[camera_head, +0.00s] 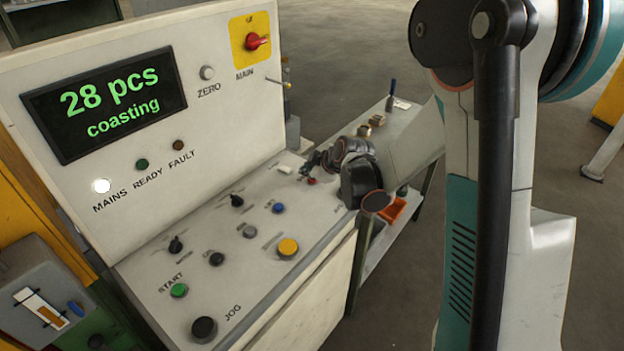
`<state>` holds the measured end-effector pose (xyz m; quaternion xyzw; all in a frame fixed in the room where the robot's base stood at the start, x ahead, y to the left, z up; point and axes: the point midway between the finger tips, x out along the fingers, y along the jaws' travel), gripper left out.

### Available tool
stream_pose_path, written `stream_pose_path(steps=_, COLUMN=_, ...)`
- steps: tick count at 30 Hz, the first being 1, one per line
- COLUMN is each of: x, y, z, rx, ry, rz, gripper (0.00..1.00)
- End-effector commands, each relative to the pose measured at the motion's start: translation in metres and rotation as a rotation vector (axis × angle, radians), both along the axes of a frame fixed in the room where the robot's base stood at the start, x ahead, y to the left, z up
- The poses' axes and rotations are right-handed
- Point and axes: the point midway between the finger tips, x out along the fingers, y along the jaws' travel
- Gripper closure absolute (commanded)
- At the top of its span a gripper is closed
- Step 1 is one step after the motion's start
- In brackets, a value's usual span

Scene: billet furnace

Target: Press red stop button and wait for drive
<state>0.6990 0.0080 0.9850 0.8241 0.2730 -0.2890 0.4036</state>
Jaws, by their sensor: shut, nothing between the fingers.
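A small red button (311,181) shows at the far right end of the sloping control panel, partly hidden by my gripper. Its label is not readable. My gripper (309,165) is shut and empty, its dark fingers pointing down at the panel beside the red button. I cannot tell whether the fingertips touch the button or hover just above it. The display (105,104) reads "28 pcs" and "coasting" in green. The MAINS lamp (101,186) is lit white; the READY lamp (142,164) and FAULT lamp (178,145) look dark.
The panel also carries a green START button (179,290), a black JOG button (204,327), a yellow button (288,247), a blue button (278,208) and dark knobs. A red MAIN switch (255,41) sits on yellow above. A side table (400,125) with small items stands behind my arm.

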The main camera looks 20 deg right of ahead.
Motion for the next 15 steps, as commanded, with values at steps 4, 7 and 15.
stream_pose_path(steps=4, x=0.0, y=-0.0001, z=-0.0012, rx=0.0, ry=0.0, rz=0.0, gripper=1.0)
stream_pose_path(steps=7, x=0.0, y=-0.0001, z=-0.001, rx=0.0, ry=0.0, rz=0.0, gripper=1.0)
stream_pose_path(steps=15, x=0.0, y=-0.0001, z=0.0032, rx=0.0, ry=0.0, rz=0.0, gripper=1.0)
